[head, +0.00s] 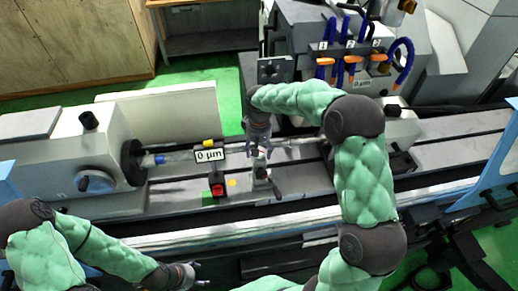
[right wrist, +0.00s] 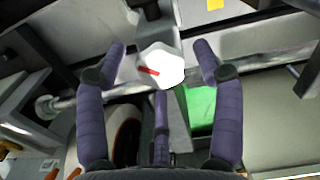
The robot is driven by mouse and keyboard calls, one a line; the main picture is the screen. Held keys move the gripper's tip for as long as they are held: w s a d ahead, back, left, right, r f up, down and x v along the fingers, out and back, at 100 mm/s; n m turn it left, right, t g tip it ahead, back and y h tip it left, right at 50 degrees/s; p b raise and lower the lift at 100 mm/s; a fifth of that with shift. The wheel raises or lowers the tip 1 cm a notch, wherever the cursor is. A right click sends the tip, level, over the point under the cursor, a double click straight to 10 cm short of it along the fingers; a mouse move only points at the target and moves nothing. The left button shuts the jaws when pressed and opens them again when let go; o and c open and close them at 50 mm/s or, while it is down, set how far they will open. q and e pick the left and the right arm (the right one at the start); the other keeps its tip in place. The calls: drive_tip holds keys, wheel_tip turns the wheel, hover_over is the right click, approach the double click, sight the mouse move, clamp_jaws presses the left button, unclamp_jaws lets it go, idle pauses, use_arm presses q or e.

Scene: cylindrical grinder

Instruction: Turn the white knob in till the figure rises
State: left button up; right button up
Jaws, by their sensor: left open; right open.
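The white knob (right wrist: 170,70) with a red mark shows in the right wrist view, on top of a grey post. In the head view, a small part of the white knob (head: 262,151) shows below my right gripper (head: 257,143). In the right wrist view my right gripper (right wrist: 161,56) is open, its purple fingers on either side of the knob with gaps between. The readout (head: 209,155) shows "0 µm" to the left of the knob. My left gripper (head: 188,274) is open and empty at the bottom of the head view, in front of the machine.
A bar-shaped workpiece (head: 182,157) runs from the chuck (head: 132,162) towards the right, behind the knob. A red button (head: 217,190) sits below the readout. Hoses with orange fittings (head: 351,59) stand at the back right. The front rail (head: 180,240) runs across the machine.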

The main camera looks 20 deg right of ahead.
wheel_tip(320, 180, up, 12)
idle(0.6)
idle(1.9)
wheel_tip(320, 180, down, 12)
drive_tip(key=n+p, duration=0.3)
drive_tip(key=n, duration=0.1)
drive_tip(key=n+p, duration=0.4)
drive_tip(key=n, duration=0.1)
drive_tip(key=shift+w+a, duration=0.15)
drive_tip(key=shift+c, duration=0.3)
drive_tip(key=c, duration=1.1)
